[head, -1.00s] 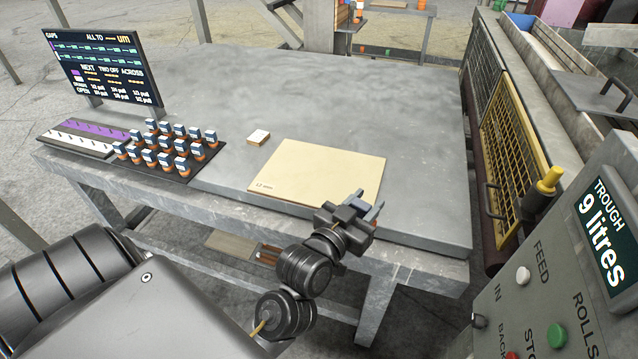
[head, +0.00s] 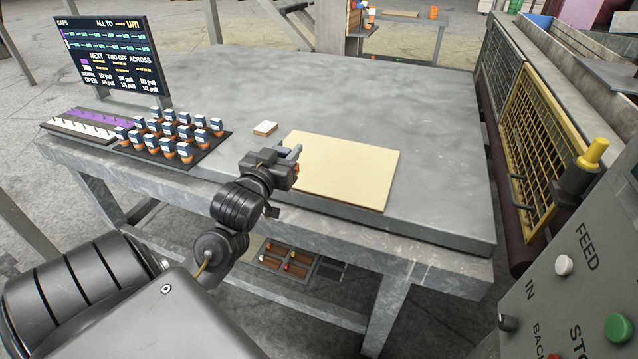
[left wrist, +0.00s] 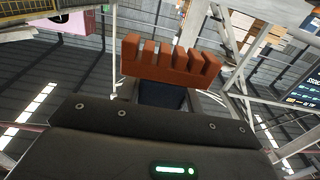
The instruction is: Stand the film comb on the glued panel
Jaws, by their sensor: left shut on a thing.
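The glued panel (head: 350,172) is a flat pale-yellow sheet lying on the grey bench. My left gripper (head: 290,158) is at the panel's near-left edge in the head view and overlaps its corner; its height above the bench is hard to tell. It is shut on the film comb (left wrist: 170,66), which shows in the left wrist view as a red-brown toothed bar with a dark blue body (left wrist: 162,95) below it. In the head view only a small orange bit of it shows beside the jaws. My right gripper is out of view.
A dark rack (head: 205,152) holds several blue, white and orange pieces. Purple and white strips (head: 85,118) lie left of it, with a display board (head: 115,58) behind. The bench's far part is clear. A control console (head: 575,285) stands right.

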